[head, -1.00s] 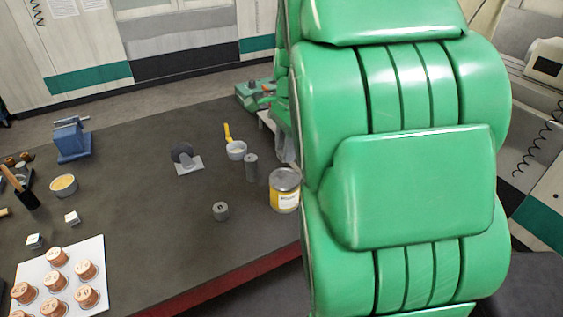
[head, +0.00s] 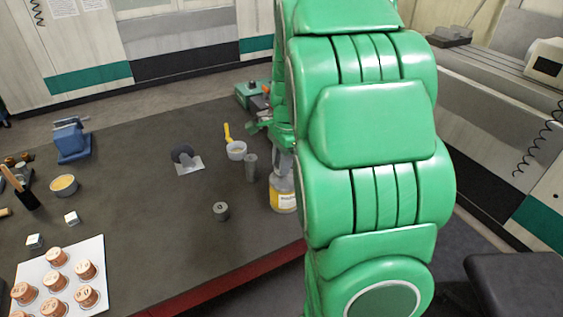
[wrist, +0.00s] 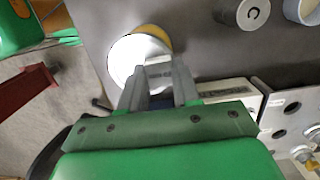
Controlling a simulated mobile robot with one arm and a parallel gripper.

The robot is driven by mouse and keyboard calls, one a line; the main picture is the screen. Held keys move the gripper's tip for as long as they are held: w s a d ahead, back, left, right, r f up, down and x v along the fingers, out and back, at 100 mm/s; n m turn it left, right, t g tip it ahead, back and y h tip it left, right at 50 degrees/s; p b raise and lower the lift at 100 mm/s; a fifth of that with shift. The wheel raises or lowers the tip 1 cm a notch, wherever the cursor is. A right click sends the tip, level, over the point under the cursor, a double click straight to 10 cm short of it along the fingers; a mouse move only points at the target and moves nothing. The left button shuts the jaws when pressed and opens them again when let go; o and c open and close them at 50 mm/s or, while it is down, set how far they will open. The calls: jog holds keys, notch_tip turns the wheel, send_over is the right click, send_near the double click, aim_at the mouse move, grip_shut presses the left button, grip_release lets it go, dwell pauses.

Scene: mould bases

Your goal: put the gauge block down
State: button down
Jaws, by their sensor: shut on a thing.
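My gripper (wrist: 160,82) is shut on the gauge block (wrist: 159,68), a small pale grey block between the fingertips in the wrist view. Behind the block in that view is the round pale lid (wrist: 126,56) of the yellow-labelled jar. In the head view my gripper (head: 282,160) is over or just beside the jar (head: 283,194), close to the table's right edge. I cannot tell whether block and lid touch. The block cannot be made out in the head view.
A plate with holes (wrist: 290,115) and a pale slab (wrist: 230,92) lie near my gripper. Table is clear at centre-left.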

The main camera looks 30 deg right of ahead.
jog(key=shift+f, duration=0.2)
jog(key=c, duration=0.8)
grip_release()
jog(key=shift+r, duration=0.1)
notch_tip(320, 180, up, 12)
jog(key=d, duration=0.1)
jog(key=shift+d, duration=0.2)
jog(key=shift+o, duration=0.4)
